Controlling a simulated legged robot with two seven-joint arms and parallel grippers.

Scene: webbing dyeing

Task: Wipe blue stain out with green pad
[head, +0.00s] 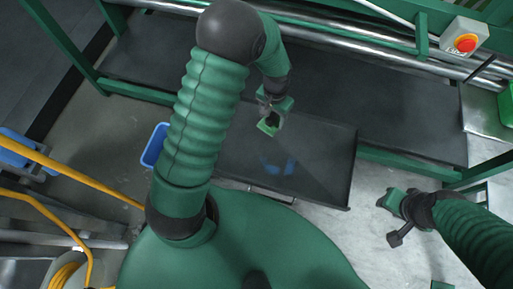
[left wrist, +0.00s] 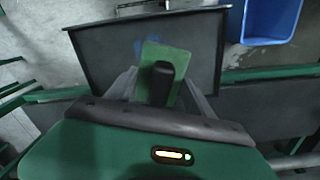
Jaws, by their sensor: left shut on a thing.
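The blue stain (head: 278,166) is a pair of smeared patches on the dark tray (head: 322,180). It shows faintly in the left wrist view (left wrist: 138,47), partly hidden behind the pad. My left gripper (head: 271,114) is shut on the black handle (left wrist: 161,84) of the green pad (head: 267,128). The pad also shows in the left wrist view (left wrist: 172,57), between the fingers. In the head view it is beyond the stain, over the tray's far part; I cannot tell if it touches the surface. My right gripper (head: 390,203) is right of the tray, above the floor; its fingers are unclear.
A blue bin (head: 154,146) stands left of the tray. Steel rollers (head: 340,40) and a green frame run along the back. A red emergency button (head: 465,43) is at the upper right. Yellow rails (head: 75,173) are at the left. Bare floor lies right of the tray.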

